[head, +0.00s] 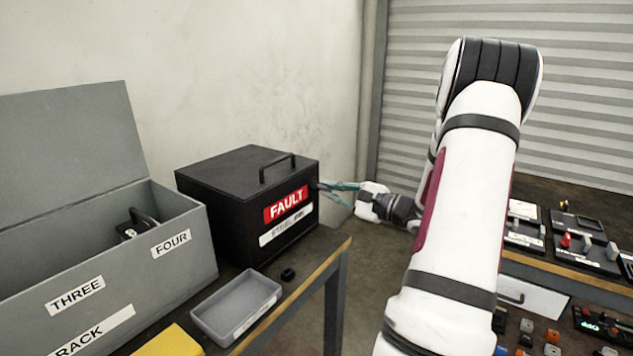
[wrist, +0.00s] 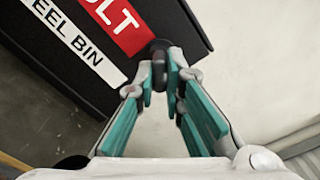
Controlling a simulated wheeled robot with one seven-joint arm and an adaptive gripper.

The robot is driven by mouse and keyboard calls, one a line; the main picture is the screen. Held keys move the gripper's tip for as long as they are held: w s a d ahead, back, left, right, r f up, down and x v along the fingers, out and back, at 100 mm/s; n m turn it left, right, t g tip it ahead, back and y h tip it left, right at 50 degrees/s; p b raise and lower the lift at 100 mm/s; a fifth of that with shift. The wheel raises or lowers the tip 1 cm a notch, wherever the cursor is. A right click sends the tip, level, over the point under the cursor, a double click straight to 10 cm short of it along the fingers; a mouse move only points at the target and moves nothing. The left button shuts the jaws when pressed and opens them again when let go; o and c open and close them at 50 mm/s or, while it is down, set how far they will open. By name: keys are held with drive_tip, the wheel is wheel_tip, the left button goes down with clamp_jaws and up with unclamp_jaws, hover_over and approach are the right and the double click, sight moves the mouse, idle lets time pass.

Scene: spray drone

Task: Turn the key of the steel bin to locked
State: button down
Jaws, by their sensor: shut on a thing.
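The steel bin (head: 225,200) is a black box with a handle on its lid, a red FAULT label and a white label. It stands on the bench at the middle left of the head view, lid down. In the wrist view its front (wrist: 65,75) fills the upper left, with "EEL BIN" readable. My gripper (head: 322,186) is at the right end of the bin's front. In the wrist view my gripper (wrist: 165,80) has its teal fingers closed on the dark key (wrist: 159,66) beside the red label. The fingers partly hide the key, and I cannot tell its angle.
A grey open case (head: 160,275) marked THREE and FOUR stands left of the bin. A grey tray (head: 237,305), a small black knob (head: 288,274) and a yellow thing (head: 170,343) lie in front. Another bench (head: 560,195) with devices is at right.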

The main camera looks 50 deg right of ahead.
drive_tip(key=shift+m+p, duration=2.3)
drive_tip(key=shift+p, duration=0.05)
drive_tip(key=shift+m+p, duration=1.2)
drive_tip(key=shift+m, duration=0.2)
drive_tip(key=shift+m+p, duration=1.05)
drive_tip(key=shift+m, duration=0.05)
drive_tip(key=c, duration=1.6)
unclamp_jaws()
drive_tip(key=shift+f, duration=0.1)
